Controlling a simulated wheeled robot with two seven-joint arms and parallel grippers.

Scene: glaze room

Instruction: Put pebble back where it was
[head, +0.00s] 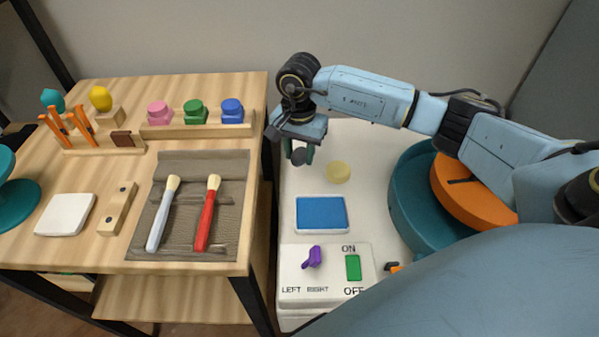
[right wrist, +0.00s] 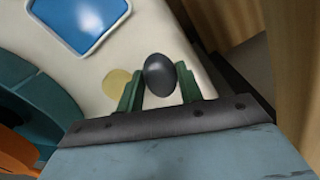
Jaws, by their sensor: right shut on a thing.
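The pebble (right wrist: 160,75) is a dark grey, smooth oval; in the head view it shows as a small dark shape (head: 299,156). My right gripper (right wrist: 160,88) is shut on it, with one green finger on each side. In the head view my right gripper (head: 300,153) hangs over the left part of the white wheel housing, left of a pale yellow round spot (head: 339,172). The yellow spot also shows in the right wrist view (right wrist: 117,82), beside the pebble. I cannot tell how far the pebble is above the surface. My left gripper is not in view.
The white housing carries a blue pad (head: 321,213), a purple lever (head: 313,257) and a green switch (head: 353,267). A teal basin (head: 408,200) with an orange disc (head: 465,190) stands right. The wooden table (head: 120,230) left holds brushes, coloured knobs and a white tile (head: 65,214).

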